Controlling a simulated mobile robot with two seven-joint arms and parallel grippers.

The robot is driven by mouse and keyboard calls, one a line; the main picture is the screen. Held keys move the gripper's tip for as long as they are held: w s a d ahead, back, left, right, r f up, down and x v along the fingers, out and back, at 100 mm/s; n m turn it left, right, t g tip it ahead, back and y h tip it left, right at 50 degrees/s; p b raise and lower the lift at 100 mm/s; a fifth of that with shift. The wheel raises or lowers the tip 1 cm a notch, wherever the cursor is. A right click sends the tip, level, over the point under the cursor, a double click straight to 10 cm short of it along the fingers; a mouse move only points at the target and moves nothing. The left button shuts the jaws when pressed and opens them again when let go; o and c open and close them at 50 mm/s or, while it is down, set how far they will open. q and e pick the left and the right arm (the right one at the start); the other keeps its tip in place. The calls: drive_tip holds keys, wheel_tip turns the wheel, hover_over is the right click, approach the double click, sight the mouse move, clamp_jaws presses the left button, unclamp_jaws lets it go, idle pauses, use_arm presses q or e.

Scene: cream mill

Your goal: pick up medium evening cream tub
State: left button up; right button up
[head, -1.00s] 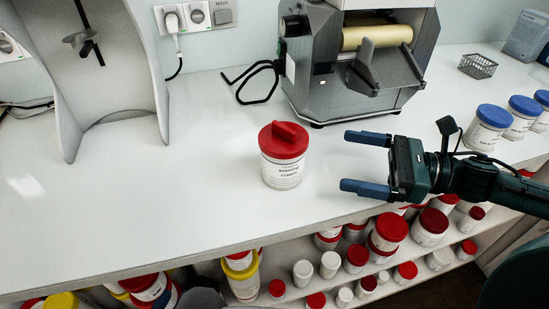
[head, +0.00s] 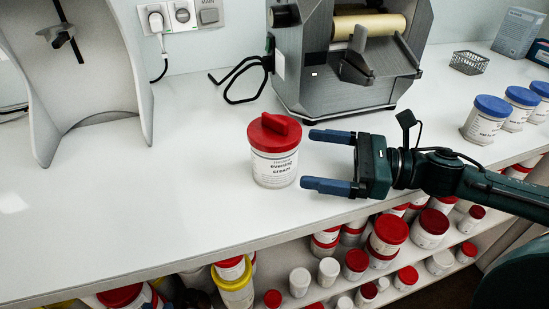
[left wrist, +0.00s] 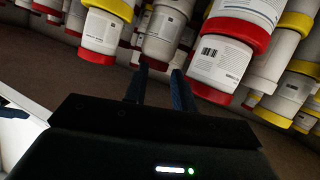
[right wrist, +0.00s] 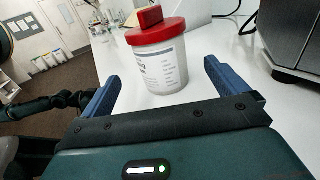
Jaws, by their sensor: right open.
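The evening cream tub (head: 274,167) is white with a red lid and a raised red handle. It stands upright on the white counter. My right gripper (head: 308,158) is open and empty just right of the tub, its fingers pointing at it. In the right wrist view the tub (right wrist: 160,70) is ahead of the open fingers (right wrist: 161,72), a little beyond the tips. My left gripper (left wrist: 159,72) shows in the left wrist view with a gap between its fingers and nothing held, low near the shelved tubs.
A grey mill (head: 350,60) stands behind the tub. Blue-lidded tubs (head: 485,119) and a wire basket (head: 469,62) are at the right. A curved grey stand (head: 85,75) is at the left. Many tubs fill the shelf (head: 388,232) below. The counter left of the tub is clear.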

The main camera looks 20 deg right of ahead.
sight(296, 152)
drive_tip(key=shift+p+x, duration=0.3)
drive_tip(key=shift+x, duration=1.35)
drive_tip(key=shift+w+a+r+p, duration=0.2)
drive_tip(key=shift+w+a+p, duration=0.1)
drive_tip(key=shift+a+p, duration=0.25)
drive_tip(key=p+x, duration=0.1)
drive_tip(key=x, duration=0.2)
drive_tip(key=shift+r, duration=0.1)
drive_tip(key=shift+w+a+f+p, duration=0.2)
drive_tip(key=shift+w+a+p, duration=0.05)
drive_tip(key=shift+a+p, duration=0.1)
drive_tip(key=shift+c, duration=0.4)
drive_tip(key=c, duration=1.2)
